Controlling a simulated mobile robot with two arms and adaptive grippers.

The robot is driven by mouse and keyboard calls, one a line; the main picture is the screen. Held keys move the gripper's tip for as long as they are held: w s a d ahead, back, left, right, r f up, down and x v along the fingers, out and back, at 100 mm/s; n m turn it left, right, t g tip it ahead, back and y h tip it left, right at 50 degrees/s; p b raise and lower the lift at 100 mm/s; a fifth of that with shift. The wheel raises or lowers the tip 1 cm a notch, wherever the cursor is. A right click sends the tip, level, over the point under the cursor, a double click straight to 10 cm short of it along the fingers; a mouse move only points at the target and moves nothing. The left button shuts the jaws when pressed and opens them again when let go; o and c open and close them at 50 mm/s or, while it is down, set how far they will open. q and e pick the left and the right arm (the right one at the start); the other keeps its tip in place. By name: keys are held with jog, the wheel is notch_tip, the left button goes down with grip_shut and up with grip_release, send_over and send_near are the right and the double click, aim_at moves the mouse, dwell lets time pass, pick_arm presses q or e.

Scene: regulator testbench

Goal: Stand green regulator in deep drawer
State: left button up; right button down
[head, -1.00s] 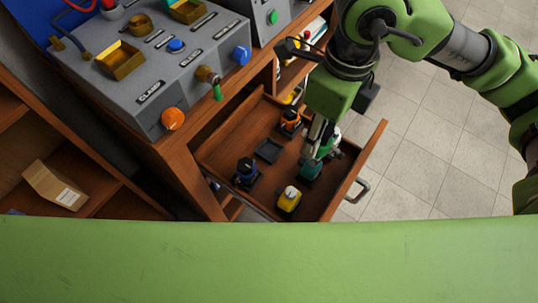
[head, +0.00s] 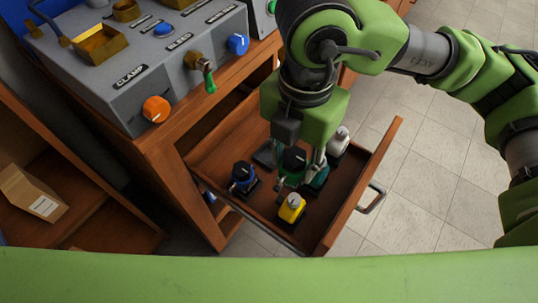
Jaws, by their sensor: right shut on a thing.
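The green regulator (head: 292,160), with a dark top, is between the fingers of my right gripper (head: 298,174), which is shut on it. It looks about upright, inside the outline of the open wooden drawer (head: 352,196). I cannot tell whether its base touches the drawer floor. A teal piece (head: 319,179) shows just right of the gripper, partly hidden by a finger. My left gripper is not in view.
In the drawer stand a blue regulator (head: 243,176), a yellow one (head: 291,208) and a white-grey one (head: 338,140). An empty dark holder (head: 265,154) is partly hidden by my gripper. The grey testbench panel (head: 170,70) stands beside the drawer.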

jog(key=w+a+f, duration=0.1)
jog(key=w+f, duration=0.3)
jog(key=w+a+f, duration=0.2)
jog(key=w+f, duration=0.2)
jog(key=w+a+f, duration=0.1)
jog(key=w+f, duration=0.4)
jog(key=shift+w+a, duration=0.1)
jog(key=shift+a, duration=0.05)
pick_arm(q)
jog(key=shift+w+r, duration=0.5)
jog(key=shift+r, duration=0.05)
pick_arm(e)
jog(key=c, duration=1.5)
grip_release()
jog(key=shift+f, duration=0.1)
jog(key=shift+o, duration=0.7)
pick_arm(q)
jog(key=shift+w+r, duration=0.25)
